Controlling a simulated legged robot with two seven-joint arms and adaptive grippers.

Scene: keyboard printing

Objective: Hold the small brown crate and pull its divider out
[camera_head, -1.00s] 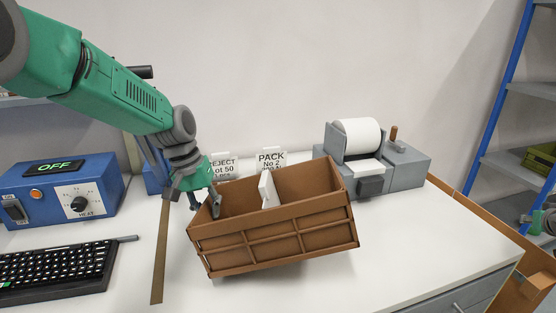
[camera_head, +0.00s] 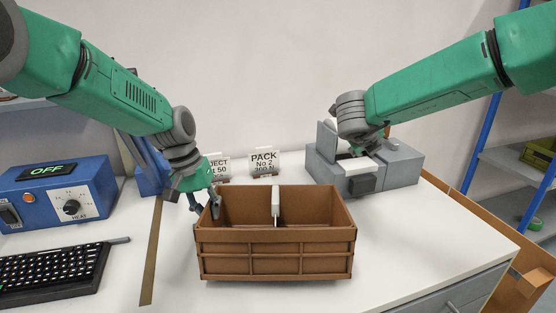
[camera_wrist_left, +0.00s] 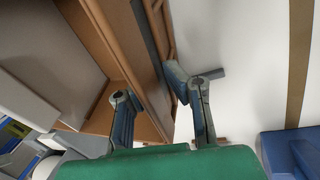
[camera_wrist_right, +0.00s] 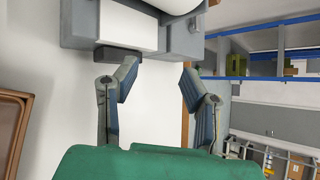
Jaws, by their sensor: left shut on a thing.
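The small brown crate (camera_head: 275,262) is upright and nearly level over the white table, open at the top. I cannot tell if its base touches the table. Its white divider (camera_head: 276,203) stands across the middle of the crate, its top above the rim. My left gripper (camera_head: 207,203) is shut on the crate's left wall; the left wrist view shows the crate wall (camera_wrist_left: 110,45) between the fingers (camera_wrist_left: 150,88). My right gripper is open and empty (camera_wrist_right: 159,70), in front of the printer and to the right of the crate; its fingers are largely hidden in the head view.
A grey printer (camera_head: 405,165) with a paper roll stands behind right. PACK (camera_head: 264,160) and REJECT (camera_head: 218,167) signs stand behind the crate. A blue heater box (camera_head: 70,200) and a black keyboard (camera_head: 60,272) are at left. The table right of the crate is clear.

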